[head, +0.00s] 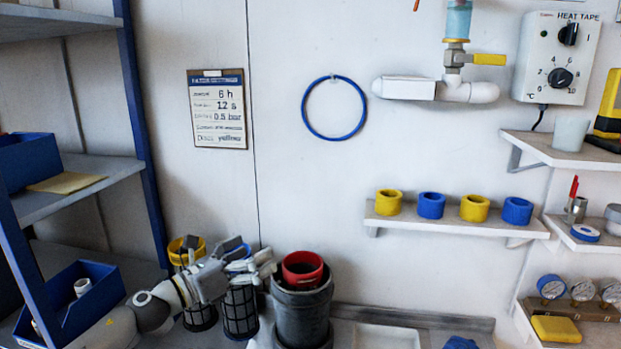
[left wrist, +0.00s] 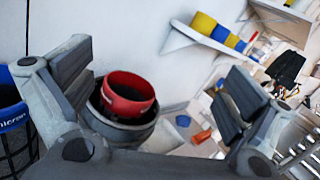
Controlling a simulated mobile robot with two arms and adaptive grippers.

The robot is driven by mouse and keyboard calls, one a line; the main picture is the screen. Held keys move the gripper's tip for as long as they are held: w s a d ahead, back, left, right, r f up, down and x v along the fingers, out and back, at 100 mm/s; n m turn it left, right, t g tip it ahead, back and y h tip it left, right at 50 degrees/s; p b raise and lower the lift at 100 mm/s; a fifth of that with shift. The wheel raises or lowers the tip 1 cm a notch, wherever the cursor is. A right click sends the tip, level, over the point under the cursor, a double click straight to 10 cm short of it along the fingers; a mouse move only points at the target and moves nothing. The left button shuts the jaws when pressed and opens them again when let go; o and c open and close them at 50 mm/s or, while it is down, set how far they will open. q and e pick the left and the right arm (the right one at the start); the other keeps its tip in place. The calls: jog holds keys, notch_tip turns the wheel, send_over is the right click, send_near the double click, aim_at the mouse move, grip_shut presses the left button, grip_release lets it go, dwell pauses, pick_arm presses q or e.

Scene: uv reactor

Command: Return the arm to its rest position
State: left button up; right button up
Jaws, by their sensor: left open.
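My left gripper (head: 240,269) is low in the head view, beside a dark grey cylindrical vessel (head: 302,312) with a red ring (head: 302,268) on its top. In the left wrist view the two fingers (left wrist: 150,92) stand wide apart with nothing between their pads. The red ring (left wrist: 128,95) and grey vessel (left wrist: 120,130) show beyond the left finger there. My left arm (head: 155,308) reaches in from the lower left. My right gripper is not in view.
Dark mesh baskets, one with a yellow rim (head: 187,250), stand behind and below my gripper. Blue-framed shelving (head: 145,130) with a blue bin (head: 75,300) is at left. A wall shelf (head: 460,226) holds yellow and blue rings. A pale tray (head: 385,337) lies right of the vessel.

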pick_arm(q)
jog(key=s+a+f+n+y, duration=0.3)
jog(key=s+f+n+y, duration=0.55)
jog(key=n, duration=0.75)
jog(key=s+a+f+n+y, duration=0.3)
jog(key=s+f+n+y, duration=0.2)
jog(key=s+f+n, duration=0.7)
jog(key=s+a+f+n+g, duration=0.1)
jog(key=s+f+n+g, duration=0.5)
jog(key=s, duration=0.4)
jog(key=s+a+f+n+g, duration=0.2)
jog(key=s+f+n+g, duration=0.2)
jog(key=s+n, duration=0.5)
notch_tip(320, 180, down, 26)
jog(key=s+m, duration=0.2)
jog(key=s, duration=0.1)
jog(key=s+a+f+g, duration=0.2)
jog(key=s+f, duration=1.4)
jog(key=shift+s+a+m, duration=0.3)
jog(key=shift+a, duration=0.05)
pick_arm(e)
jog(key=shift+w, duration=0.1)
